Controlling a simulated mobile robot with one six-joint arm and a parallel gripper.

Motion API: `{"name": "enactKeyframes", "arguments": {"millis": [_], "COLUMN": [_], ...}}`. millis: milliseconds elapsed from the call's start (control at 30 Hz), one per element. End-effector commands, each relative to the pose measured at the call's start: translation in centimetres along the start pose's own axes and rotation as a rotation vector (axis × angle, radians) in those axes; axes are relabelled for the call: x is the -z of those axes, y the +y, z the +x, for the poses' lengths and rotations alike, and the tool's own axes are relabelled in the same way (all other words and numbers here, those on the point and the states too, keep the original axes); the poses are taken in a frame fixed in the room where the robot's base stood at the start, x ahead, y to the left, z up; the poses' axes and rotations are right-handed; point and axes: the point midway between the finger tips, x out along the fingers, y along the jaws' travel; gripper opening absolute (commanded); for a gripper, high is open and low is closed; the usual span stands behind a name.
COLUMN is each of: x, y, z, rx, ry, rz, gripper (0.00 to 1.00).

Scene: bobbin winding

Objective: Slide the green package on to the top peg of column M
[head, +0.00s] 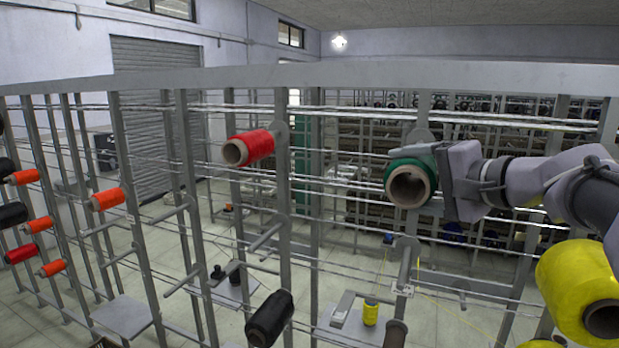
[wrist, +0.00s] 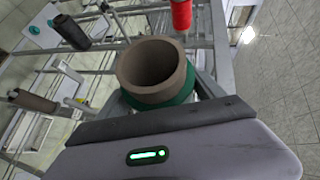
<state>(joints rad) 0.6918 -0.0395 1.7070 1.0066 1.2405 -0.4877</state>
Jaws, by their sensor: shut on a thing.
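The green package (head: 400,163) is a green yarn winding on a brown cardboard tube, held in the upper right middle of the head view. Its open tube end faces the camera. My gripper (head: 428,172) reaches in from the right and is shut on it. The package is at the height of the upper pegs, in front of a grey upright with a round disc at its top (head: 420,136). Whether a peg is inside the tube is hidden. In the wrist view the tube (wrist: 152,72) shows hollow above the gripper body (wrist: 185,145), with green winding at its base.
A red package (head: 252,148) sits on an upper peg to the left. A black package (head: 270,318) hangs lower, and a large yellow one (head: 580,292) is at the right, below my arm. Bare pegs (head: 265,237) stick out between uprights. Thin horizontal wires cross the frame.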

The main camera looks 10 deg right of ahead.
Motion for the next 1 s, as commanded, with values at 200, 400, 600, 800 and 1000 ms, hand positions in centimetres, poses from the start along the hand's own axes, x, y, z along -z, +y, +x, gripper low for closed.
{"name": "enactKeyframes", "arguments": {"millis": [200, 400, 600, 800, 1000], "x": [1.3, 2.5, 3.2, 3.3, 3.8], "y": [-0.1, -0.1, -0.1, 0.0, -0.1], "z": [0.9, 1.6, 2.2, 2.2, 2.5], "rx": [0.001, 0.000, 0.001, 0.001, 0.000], "ry": [0.000, 0.000, 0.000, 0.000, 0.000], "rz": [0.000, 0.000, 0.000, 0.000, 0.000], "gripper": [0.27, 0.27, 0.27, 0.27, 0.27]}}
